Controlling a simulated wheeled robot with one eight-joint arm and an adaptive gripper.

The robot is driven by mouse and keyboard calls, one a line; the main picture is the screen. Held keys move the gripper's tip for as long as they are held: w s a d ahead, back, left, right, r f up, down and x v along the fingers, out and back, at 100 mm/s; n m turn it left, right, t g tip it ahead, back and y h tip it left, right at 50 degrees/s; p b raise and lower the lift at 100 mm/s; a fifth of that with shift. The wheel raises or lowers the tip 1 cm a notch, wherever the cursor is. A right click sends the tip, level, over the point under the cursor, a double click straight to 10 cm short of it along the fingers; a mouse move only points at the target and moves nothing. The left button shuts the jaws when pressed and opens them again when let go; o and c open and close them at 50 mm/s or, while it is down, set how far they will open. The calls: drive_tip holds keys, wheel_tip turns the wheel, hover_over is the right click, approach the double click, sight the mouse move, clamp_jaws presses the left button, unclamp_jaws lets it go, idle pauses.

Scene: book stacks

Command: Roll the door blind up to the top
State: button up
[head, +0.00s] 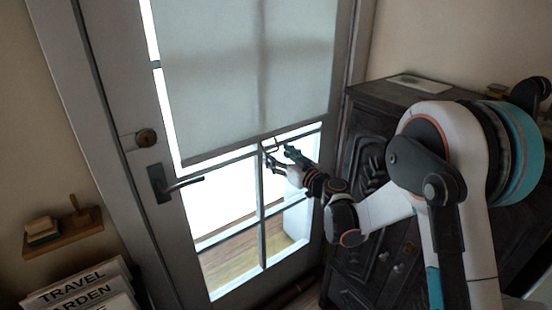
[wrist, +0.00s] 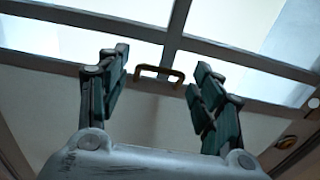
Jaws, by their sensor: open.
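The pale blind (head: 240,60) covers the upper part of the glazed door, its bottom edge sloping across the panes a little above the door's lever handle. A small bronze pull handle (wrist: 160,71) sits at the blind's bottom edge. In the wrist view the blind (wrist: 155,120) lies below that edge and the bright panes above it. My gripper (head: 279,156) is open at the blind's bottom edge. In the wrist view my gripper (wrist: 161,62) has one finger on each side of the pull handle, with gaps showing on both sides. Contact with it does not show.
The door's lever handle (head: 172,187) and round lock (head: 146,138) are on the left. A dark carved cabinet (head: 365,150) stands close on the right, beside my arm. A small wall shelf (head: 62,235) and books (head: 80,290) are at lower left.

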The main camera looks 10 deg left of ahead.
drive_tip(key=shift+x, duration=0.85)
drive_tip(key=shift+r, duration=0.15)
drive_tip(key=c, duration=1.2)
wheel_tip(320, 180, up, 84)
drive_tip(key=p, duration=4.2)
drive_tip(key=shift+r, duration=0.1)
drive_tip(key=o, duration=1.2)
drive_tip(key=shift+w+d, duration=0.1)
